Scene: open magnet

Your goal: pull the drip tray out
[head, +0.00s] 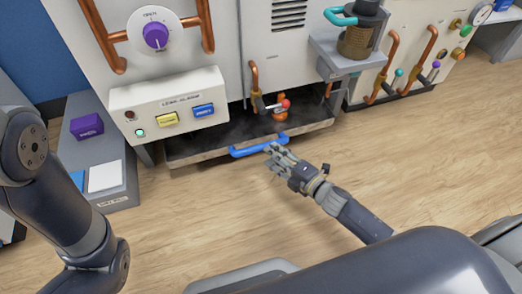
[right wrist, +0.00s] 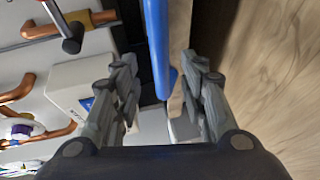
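The drip tray (head: 200,156) is a dark, shallow tray with a pale front edge, low under the machine. Its blue bar handle (head: 250,150) runs along the front. My right gripper (head: 275,150) is at the right end of this handle. In the right wrist view, my right gripper (right wrist: 163,85) has its fingers spread apart, and the blue handle (right wrist: 157,45) shows in the gap between them. Contact with the handle cannot be told. Part of my left arm shows at the left of the head view, but its gripper is out of view.
A control box (head: 170,105) with yellow and blue buttons sits above the tray's left side. A red-tipped valve (head: 283,105) is above the tray. A grey bin unit (head: 105,180) with purple and white items stands at left. The wooden floor (head: 430,160) in front is clear.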

